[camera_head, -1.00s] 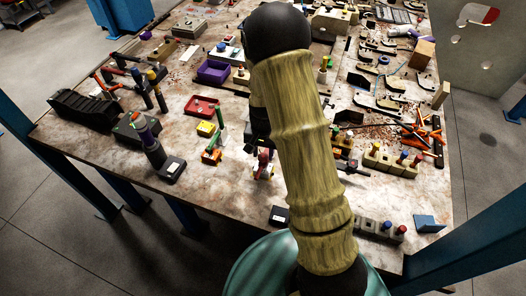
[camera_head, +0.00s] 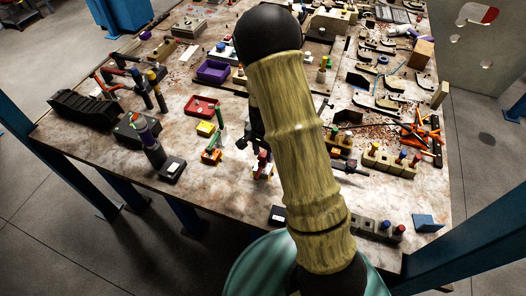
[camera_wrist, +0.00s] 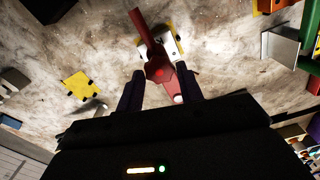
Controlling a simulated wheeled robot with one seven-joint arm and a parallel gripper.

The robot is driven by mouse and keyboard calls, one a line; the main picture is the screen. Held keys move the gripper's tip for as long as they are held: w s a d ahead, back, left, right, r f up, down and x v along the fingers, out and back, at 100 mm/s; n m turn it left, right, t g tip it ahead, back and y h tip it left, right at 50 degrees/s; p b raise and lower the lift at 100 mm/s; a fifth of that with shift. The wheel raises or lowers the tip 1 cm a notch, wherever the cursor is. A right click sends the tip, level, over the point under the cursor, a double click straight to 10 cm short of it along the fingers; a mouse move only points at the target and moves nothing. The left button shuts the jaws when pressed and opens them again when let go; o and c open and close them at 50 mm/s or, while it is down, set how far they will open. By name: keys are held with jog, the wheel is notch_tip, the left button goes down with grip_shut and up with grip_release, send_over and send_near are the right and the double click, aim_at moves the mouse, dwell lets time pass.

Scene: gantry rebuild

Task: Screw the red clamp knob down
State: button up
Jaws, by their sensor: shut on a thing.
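The red clamp knob (camera_wrist: 157,72) shows in the wrist view between the two dark fingers of my gripper (camera_wrist: 160,80). My gripper is shut on it. A long red piece reaches up from it, and a white and yellow block (camera_wrist: 172,42) lies behind it on the table. In the head view my gripper (camera_head: 257,145) is partly hidden by my arm, low over the front middle of the table. The red part (camera_head: 262,160) shows there as a small patch at the fingers. Its contact with the block below cannot be made out.
The marbled table (camera_head: 95,150) is crowded. A small orange block with a green handle (camera_head: 212,152) stands just left of my gripper, with a red tray (camera_head: 202,106) behind it. A dark upright tool (camera_head: 152,150) stands further left. The front left table edge is clear.

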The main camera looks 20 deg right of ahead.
aim_at(263, 156)
jog(key=o, duration=0.8)
jog(key=shift+w+r, duration=0.15)
notch_tip(263, 156, up, 17)
jog(key=shift+r+b, duration=0.15)
jog(key=shift+b, duration=0.75)
jog(key=shift+s, duration=0.2)
jog(key=s+f+n+t, duration=0.1)
jog(key=s+n, duration=0.2)
jog(key=s, duration=0.2)
jog(key=s+n, duration=0.3)
jog(key=s, duration=0.1)
jog(key=s+f+n+t, duration=0.1)
jog(key=s+n, duration=0.2)
jog(key=s, duration=0.2)
jog(key=shift+s+a+f+n+t, duration=0.15)
jog(key=shift+s+f+n+t, duration=0.15)
jog(key=shift+f+n, duration=0.1)
